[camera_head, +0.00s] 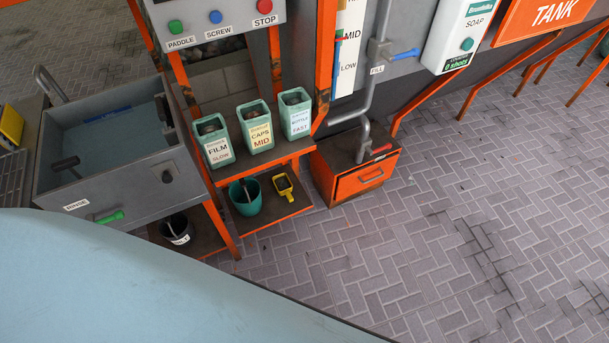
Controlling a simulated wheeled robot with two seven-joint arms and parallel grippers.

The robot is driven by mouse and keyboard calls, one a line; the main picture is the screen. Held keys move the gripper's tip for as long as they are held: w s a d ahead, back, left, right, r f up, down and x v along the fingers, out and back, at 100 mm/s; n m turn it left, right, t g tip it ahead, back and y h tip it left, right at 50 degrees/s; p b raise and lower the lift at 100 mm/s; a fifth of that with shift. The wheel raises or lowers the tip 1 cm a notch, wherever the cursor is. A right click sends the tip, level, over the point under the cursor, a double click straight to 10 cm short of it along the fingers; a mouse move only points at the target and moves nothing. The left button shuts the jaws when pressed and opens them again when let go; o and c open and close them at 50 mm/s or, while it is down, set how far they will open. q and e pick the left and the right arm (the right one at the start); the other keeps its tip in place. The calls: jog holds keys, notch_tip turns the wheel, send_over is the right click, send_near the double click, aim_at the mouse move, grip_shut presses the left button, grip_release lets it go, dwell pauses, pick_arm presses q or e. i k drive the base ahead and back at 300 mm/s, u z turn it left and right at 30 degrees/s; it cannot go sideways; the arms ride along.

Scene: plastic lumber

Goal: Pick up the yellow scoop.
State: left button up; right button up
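The yellow scoop (284,187) is in the head view, low on the orange-framed stand. It sits on the lower shelf (268,212), close to the shelf's right end. Its dark inside faces up. A teal bucket (245,197) with a grey handle or tool in it stands just left of the scoop. Neither of my grippers shows in this view.
Three green bins (255,127) labelled FILM, CAPS and a third name stand on the shelf above. A grey rinse basin (115,150) is at left. An orange drawer box (355,167) stands right of the scoop. The paved floor (450,230) is clear at front right.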

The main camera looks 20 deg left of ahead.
aim_at(283, 185)
jog(key=u, duration=0.45)
jog(key=i, duration=0.65)
jog(key=u, duration=0.7)
jog(key=k, duration=0.6)
